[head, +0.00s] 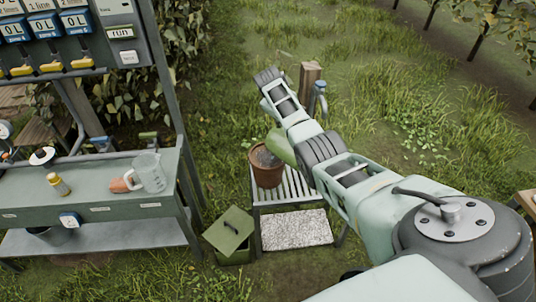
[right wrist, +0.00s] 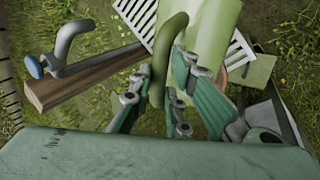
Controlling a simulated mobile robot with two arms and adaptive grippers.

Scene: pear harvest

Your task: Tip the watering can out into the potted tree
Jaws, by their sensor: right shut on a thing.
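The light green watering can (head: 281,147) shows partly in the head view, beside the terracotta pot (head: 266,174), with the rest hidden behind my right arm. The pot stands on a slatted bench (head: 288,187); dark fill shows at its top, and I cannot make out a tree in it. In the right wrist view my right gripper (right wrist: 160,95) is shut on the can's curved olive handle (right wrist: 168,42). The can's body (right wrist: 205,40) is just beyond the fingers. Its spout and tilt are unclear. My left gripper is not in view.
A green workbench (head: 100,192) with a clear jug (head: 150,172) stands at the left. A wooden post with a tap (head: 312,80) stands behind.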

